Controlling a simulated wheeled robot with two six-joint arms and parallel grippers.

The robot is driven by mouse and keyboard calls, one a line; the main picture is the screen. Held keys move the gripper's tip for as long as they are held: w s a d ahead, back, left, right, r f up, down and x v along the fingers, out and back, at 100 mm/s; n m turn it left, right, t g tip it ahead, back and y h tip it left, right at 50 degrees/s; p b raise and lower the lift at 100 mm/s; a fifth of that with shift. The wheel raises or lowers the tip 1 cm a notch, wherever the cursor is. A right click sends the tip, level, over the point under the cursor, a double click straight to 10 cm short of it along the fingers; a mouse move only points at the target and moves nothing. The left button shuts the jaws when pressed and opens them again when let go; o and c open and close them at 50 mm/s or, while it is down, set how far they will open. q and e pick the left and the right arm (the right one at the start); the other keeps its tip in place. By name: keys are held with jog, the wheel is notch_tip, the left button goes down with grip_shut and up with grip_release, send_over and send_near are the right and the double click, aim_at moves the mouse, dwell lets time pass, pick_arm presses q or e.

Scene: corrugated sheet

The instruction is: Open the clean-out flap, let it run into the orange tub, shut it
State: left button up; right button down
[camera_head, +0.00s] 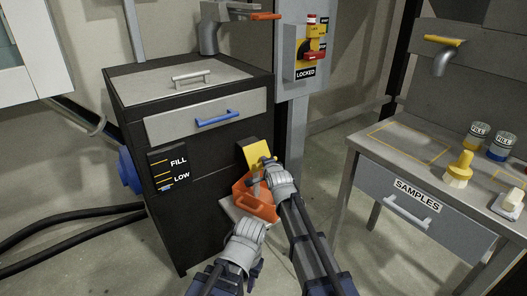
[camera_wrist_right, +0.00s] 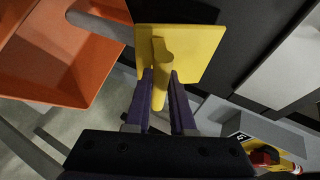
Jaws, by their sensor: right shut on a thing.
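The yellow clean-out flap (camera_head: 257,153) is on the front of the black cabinet, low at its right side. My right gripper (camera_head: 269,163) is at the flap; in the right wrist view (camera_wrist_right: 160,92) its purple fingers are shut on the flap's yellow handle (camera_wrist_right: 162,68). The flap's plate (camera_wrist_right: 205,50) looks tilted, but I cannot tell how far it is open. The orange tub (camera_head: 261,208) is below the flap, partly hidden by my arms; it also shows in the right wrist view (camera_wrist_right: 60,50). My left gripper (camera_head: 249,229) is by the tub's near side, its fingers hidden.
The black cabinet (camera_head: 215,155) has a blue-handled drawer (camera_head: 205,115) and a FILL/LOW gauge (camera_head: 170,168). A red-handled LOCKED switch box (camera_head: 306,52) is on the post.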

jog(key=r+g+h+p, duration=0.1)
jog(key=r+g+p, duration=0.1)
jog(key=p, duration=0.3)
jog(key=r+n+g+h+p, duration=0.1)
jog(key=r+g+p, duration=0.1)
jog(key=p, duration=0.2)
jog(key=r+g+h+p, duration=0.1)
jog(key=r+g+p, duration=0.1)
jog(key=p, duration=0.3)
jog(key=shift+s+d+r+n+h+p, duration=0.2)
jog(key=shift+r+n+h+p, duration=0.1)
jog(key=shift+r+n+p, duration=0.1)
jog(key=shift+w+a+r, duration=0.1)
jog(key=shift+r, duration=0.15)
jog(key=c, duration=1.1)
grip_release()
jog(key=shift+o, duration=0.2)
jog(key=shift+p, duration=0.3)
jog(key=p+v, duration=0.6)
jog(key=v, duration=0.1)
jog(key=shift+r, duration=0.3)
